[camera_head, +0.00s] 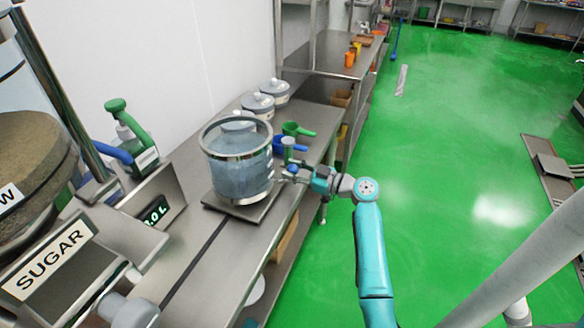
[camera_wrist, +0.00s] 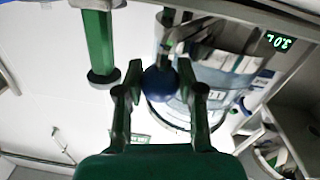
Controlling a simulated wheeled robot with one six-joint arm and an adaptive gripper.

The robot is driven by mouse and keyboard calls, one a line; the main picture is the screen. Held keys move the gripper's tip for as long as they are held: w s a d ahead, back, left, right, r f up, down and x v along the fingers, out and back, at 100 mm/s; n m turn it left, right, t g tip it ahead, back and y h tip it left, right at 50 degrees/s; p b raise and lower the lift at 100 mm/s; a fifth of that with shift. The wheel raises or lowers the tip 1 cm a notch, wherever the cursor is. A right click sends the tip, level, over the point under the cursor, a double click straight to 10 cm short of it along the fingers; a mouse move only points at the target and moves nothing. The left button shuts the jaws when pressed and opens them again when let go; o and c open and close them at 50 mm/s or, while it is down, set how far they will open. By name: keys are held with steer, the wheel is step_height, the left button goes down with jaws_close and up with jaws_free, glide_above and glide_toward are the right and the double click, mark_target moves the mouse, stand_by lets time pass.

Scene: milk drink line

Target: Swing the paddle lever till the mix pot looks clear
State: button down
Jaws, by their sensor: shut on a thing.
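The mix pot (camera_head: 238,172) is a clear round vessel with a metal rim, standing on a flat metal base on the steel counter. Its contents look bluish-grey and hazy in the head view; it also shows in the wrist view (camera_wrist: 232,62), behind the knob. My gripper (camera_head: 290,171) is at the pot's right side. In the wrist view my gripper (camera_wrist: 160,80) has its two green fingers closed on a dark blue ball knob (camera_wrist: 160,85), which I take for the end of the paddle lever. The rest of the lever is largely hidden.
A sugar dispenser (camera_head: 48,262) and a litre display (camera_head: 155,211) are left of the pot.

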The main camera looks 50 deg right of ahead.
steer(key=s+a+m+h, duration=0.1)
steer(key=h, duration=0.1)
steer(key=s+a+m+h, duration=0.1)
steer(key=a+m+h, duration=0.1)
steer(key=s+a+m+h, duration=0.1)
steer(key=s+a+h, duration=0.1)
steer(key=h, duration=0.1)
steer(key=shift+m+t, duration=0.3)
steer(key=shift+t, duration=0.1)
steer(key=shift+s+a, duration=0.3)
steer(key=shift+a, duration=0.45)
steer(key=c, duration=0.7)
jaws_free()
steer(key=s, duration=0.4)
steer(key=s+a, duration=0.1)
steer(key=s, duration=0.7)
steer(key=shift+a, duration=0.2)
